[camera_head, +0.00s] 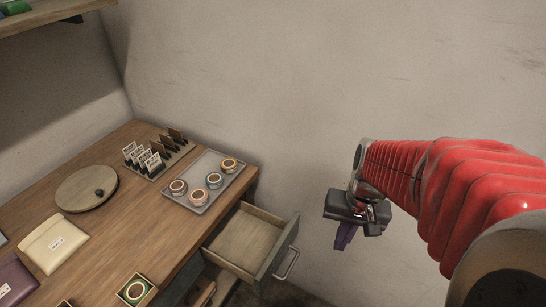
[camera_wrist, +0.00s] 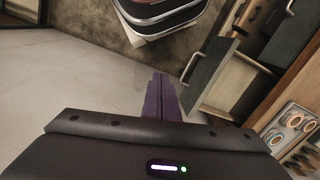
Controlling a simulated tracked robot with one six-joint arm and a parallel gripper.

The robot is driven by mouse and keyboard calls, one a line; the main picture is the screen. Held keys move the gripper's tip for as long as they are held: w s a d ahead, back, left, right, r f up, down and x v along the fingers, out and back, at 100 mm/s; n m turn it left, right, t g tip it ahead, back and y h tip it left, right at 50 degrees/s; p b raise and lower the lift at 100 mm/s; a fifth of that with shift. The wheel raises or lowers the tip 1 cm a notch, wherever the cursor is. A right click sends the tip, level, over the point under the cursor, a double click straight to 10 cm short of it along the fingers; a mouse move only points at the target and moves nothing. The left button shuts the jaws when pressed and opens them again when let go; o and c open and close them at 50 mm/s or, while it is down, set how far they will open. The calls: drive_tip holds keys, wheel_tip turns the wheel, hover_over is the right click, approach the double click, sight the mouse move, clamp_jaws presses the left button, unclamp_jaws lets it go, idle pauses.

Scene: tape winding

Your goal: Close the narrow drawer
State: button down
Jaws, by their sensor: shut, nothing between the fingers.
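The narrow drawer (camera_head: 243,238) is pulled out from the right end of the wooden desk. It looks empty, with a pale wooden inside and a dark grey front (camera_head: 276,250). A metal bar handle (camera_head: 288,264) is on that front. In the wrist view a grey drawer front (camera_wrist: 206,75) with a handle stands just right of the fingers. My gripper (camera_head: 343,237) has purple fingers and is shut and empty. It hangs to the right of the drawer front, apart from it in the head view. The shut fingers also show in the wrist view (camera_wrist: 160,95).
The desk top (camera_head: 135,225) carries a grey tray (camera_head: 202,205) with several tape rolls, a card rack (camera_head: 158,155), a round wooden board (camera_head: 85,188) and pouches. Below the drawer, another opening shows partly. The wall lies behind; space right of the drawer is free.

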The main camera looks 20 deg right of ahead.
drive_tip(key=s+d+f+m+t+y, duration=0.1)
drive_tip(key=s+f+m+t+y, duration=0.1)
drive_tip(key=f+m+y, duration=0.6)
drive_tip(key=s+d+f+m+t+y, duration=0.15)
drive_tip(key=f+m+y, duration=0.35)
drive_tip(key=f, duration=0.6)
drive_tip(key=w+d+m+t+h, duration=0.1)
drive_tip(key=w+d+m+t, duration=0.4)
drive_tip(key=w+m+t, duration=0.3)
drive_tip(key=shift+d+f+t, duration=0.35)
drive_tip(key=shift+t, duration=0.2)
drive_tip(key=shift+w+a, duration=0.1)
approach(296, 231)
drive_tip(key=x, duration=0.5)
drive_tip(key=shift+a+r, duration=0.1)
drive_tip(key=shift+a, duration=0.1)
drive_tip(key=shift+w+a, duration=0.4)
drive_tip(key=shift+w, duration=0.05)
